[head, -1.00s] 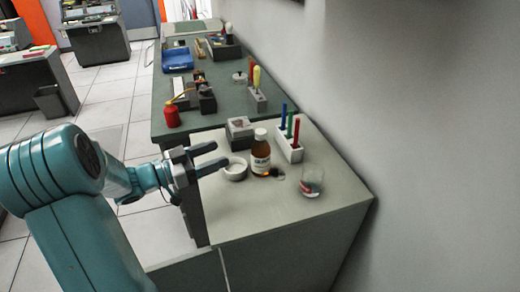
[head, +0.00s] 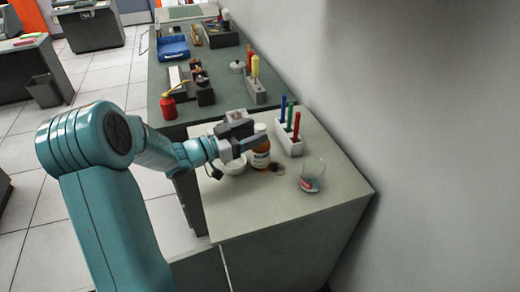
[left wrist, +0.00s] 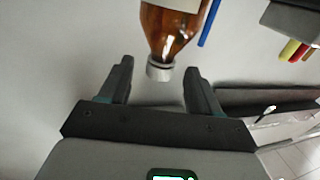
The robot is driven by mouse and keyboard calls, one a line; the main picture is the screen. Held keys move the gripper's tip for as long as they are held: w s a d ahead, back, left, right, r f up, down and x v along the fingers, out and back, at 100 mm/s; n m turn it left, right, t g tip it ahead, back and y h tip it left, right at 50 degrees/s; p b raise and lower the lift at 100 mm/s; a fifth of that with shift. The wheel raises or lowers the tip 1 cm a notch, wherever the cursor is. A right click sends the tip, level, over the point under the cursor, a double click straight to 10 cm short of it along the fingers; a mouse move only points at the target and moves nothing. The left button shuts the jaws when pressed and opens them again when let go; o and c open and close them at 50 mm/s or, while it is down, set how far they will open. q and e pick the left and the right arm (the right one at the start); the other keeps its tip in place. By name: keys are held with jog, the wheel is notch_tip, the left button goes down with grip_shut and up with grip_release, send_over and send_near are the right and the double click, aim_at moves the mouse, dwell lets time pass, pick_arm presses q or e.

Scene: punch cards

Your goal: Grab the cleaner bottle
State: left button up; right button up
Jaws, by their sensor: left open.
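The cleaner bottle (head: 261,158) is brown with a pale label and a white cap. It stands upright on the near grey cabinet top (head: 245,205). My left gripper (head: 256,142) is open at the height of the bottle's upper part and overlaps it in the head view. In the left wrist view the bottle (left wrist: 172,30) shows upside down, its cap (left wrist: 160,72) just ahead of and between the tips of my open left gripper (left wrist: 158,78). I cannot tell whether a finger touches it. My right gripper is not in view.
A white bowl (head: 233,165) stands left of the bottle. A red oil can (head: 169,108) stands on the far bench. The cabinet's front top is clear.

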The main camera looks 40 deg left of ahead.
pick_arm(q)
jog(key=p+x, duration=0.1)
jog(key=x, duration=0.3)
jog(key=shift+w+d+f, duration=0.1)
jog(key=shift+w+d, duration=0.05)
jog(key=shift+w, duration=0.2)
grip_shut()
